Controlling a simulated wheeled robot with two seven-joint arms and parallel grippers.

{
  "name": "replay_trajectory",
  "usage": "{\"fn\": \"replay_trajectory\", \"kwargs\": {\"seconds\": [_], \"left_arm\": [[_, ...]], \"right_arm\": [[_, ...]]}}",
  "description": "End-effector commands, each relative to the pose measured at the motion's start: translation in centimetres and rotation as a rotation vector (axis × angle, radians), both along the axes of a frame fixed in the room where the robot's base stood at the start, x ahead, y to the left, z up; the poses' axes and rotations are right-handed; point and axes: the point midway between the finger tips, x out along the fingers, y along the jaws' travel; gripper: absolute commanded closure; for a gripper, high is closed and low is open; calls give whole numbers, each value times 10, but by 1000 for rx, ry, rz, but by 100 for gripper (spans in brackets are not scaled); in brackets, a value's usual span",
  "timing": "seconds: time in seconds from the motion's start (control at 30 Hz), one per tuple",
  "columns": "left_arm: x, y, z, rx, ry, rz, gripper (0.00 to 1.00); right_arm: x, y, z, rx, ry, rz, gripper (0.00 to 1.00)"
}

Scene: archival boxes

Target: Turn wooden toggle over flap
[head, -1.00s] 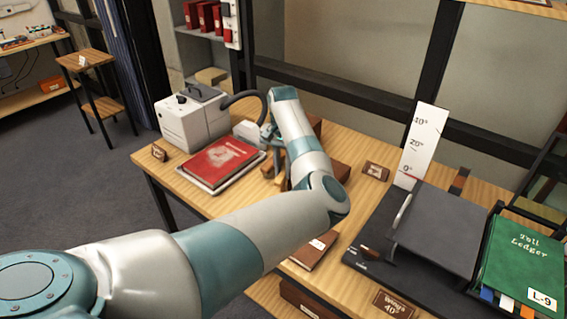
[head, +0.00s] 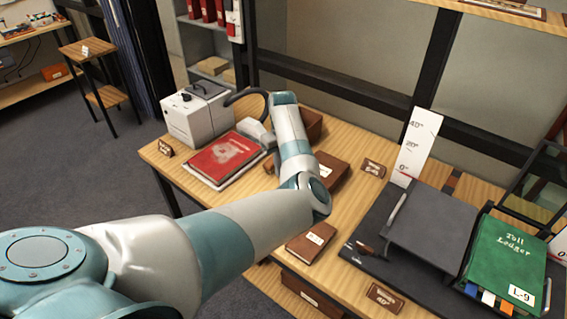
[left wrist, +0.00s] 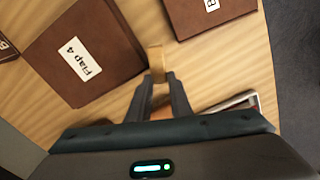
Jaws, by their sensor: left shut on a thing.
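In the left wrist view my left gripper (left wrist: 159,77) is shut on the tan wooden toggle (left wrist: 156,58), whose end shows just beyond the fingertips. The toggle sits at the edge of a brown box labelled "Flap 4" (left wrist: 116,72). I cannot tell whether it lies over the flap or beside it. In the head view my left gripper (head: 268,158) is small and partly hidden by my own arm, near the brown boxes behind the red book. My right gripper is not in view.
Another brown labelled box (left wrist: 188,18) lies close to the toggle. A red book (head: 222,158), a white machine (head: 196,122) and a small brown box (head: 310,242) stand on the wooden table. A grey cradle (head: 432,228) and green ledger (head: 506,256) fill the right side.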

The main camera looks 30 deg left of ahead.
Motion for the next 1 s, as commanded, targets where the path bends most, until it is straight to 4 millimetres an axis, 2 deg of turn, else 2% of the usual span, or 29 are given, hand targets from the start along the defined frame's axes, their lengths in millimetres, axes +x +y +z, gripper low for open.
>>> {"fn": "replay_trajectory", "kwargs": {"seconds": [0.4,1.0], "left_arm": [[-2,2,3,2,-3,396,100],[-6,1,2,3,-4,951,100]], "right_arm": [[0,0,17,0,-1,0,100],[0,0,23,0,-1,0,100]]}}
